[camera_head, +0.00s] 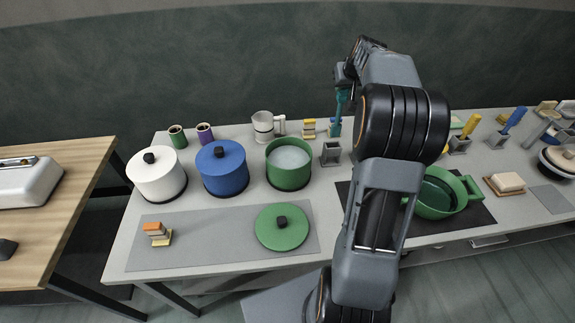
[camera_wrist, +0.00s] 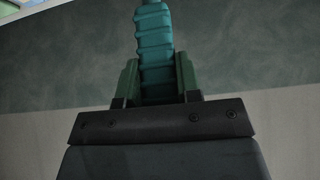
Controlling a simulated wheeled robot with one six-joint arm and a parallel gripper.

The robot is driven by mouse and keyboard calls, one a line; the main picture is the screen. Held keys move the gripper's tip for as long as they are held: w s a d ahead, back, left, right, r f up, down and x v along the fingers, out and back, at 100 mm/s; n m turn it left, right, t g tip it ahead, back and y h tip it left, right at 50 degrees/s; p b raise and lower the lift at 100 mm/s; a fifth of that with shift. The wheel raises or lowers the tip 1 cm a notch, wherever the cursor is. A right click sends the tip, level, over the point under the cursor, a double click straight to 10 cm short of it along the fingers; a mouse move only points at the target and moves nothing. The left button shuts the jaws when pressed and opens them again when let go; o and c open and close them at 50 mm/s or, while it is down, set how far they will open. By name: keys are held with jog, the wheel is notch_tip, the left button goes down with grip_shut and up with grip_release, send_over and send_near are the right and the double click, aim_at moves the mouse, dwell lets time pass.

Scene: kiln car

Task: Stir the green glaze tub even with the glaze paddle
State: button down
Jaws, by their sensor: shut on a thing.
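The green glaze tub (camera_head: 290,180) stands open on the table, left of my arm in the head view, with a pale, whitish-green surface inside. Its green lid (camera_head: 270,233) with a black knob lies on the grey mat in front. My gripper (camera_head: 343,88) is up behind and to the right of the tub, shut on the teal ribbed handle of what looks like the glaze paddle (camera_head: 341,101). In the wrist view the handle (camera_wrist: 156,45) stands between the two green fingers (camera_wrist: 158,80). The paddle's lower end cannot be made out clearly.
A blue lidded tub (camera_head: 225,178) and a white lidded tub (camera_head: 157,183) stand left of the green one. A small grey holder (camera_head: 331,154) and a white jug (camera_head: 263,127) are close by. A green pan (camera_head: 440,207) lies right of my arm.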

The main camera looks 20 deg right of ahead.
dwell(0.3)
jog(key=w+a+r+p, duration=0.1)
jog(key=a+r+p, duration=0.1)
jog(key=a, duration=0.4)
jog(key=w+a+r+g+p, duration=0.1)
jog(key=a+r+p, duration=0.2)
jog(key=a+p, duration=0.2)
jog(key=w+a+r+n+y+p, duration=0.1)
jog(key=a+r+p, duration=0.2)
jog(key=a, duration=0.4)
jog(key=shift+r, duration=0.15)
jog(key=shift+s+a, duration=0.1)
notch_tip(320, 180, down, 19)
jog(key=b, duration=1.5)
dwell(0.3)
